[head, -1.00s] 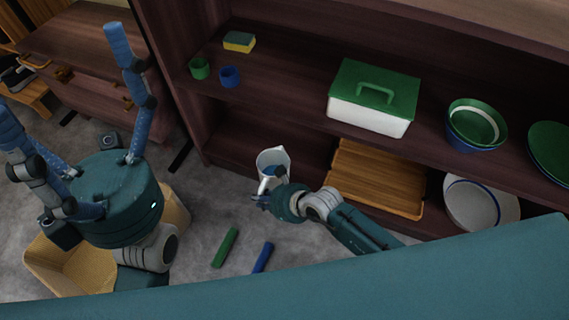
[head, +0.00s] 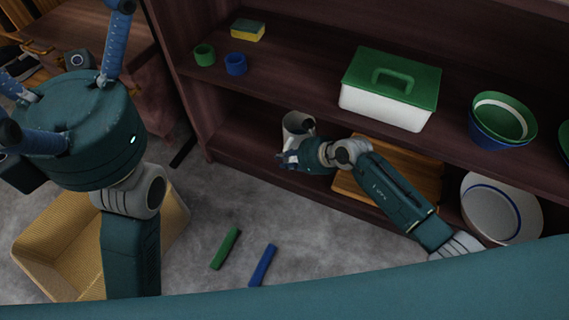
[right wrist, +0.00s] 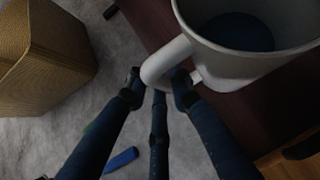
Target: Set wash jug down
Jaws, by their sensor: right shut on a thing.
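The wash jug (head: 298,124) is white and stands roughly upright at the front left of the lower shelf in the head view. I cannot tell whether its base touches the shelf board. My right gripper (head: 288,160) is shut on its handle. In the right wrist view the fingers (right wrist: 160,85) close around the handle of the jug (right wrist: 245,62), and something blue shows inside it. The jug's base is hidden there. My left gripper (head: 55,60) is near the camera at the left, fingers spread and empty, fingertips partly out of frame.
The lower shelf also holds a wooden tray (head: 350,188) and a white basin (head: 490,205). Above are a green-lidded box (head: 385,110), bowls (head: 500,120), two cups (head: 235,64) and a sponge (head: 248,30). A woven basket (head: 45,240) and green and blue sticks (head: 262,265) lie on the floor.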

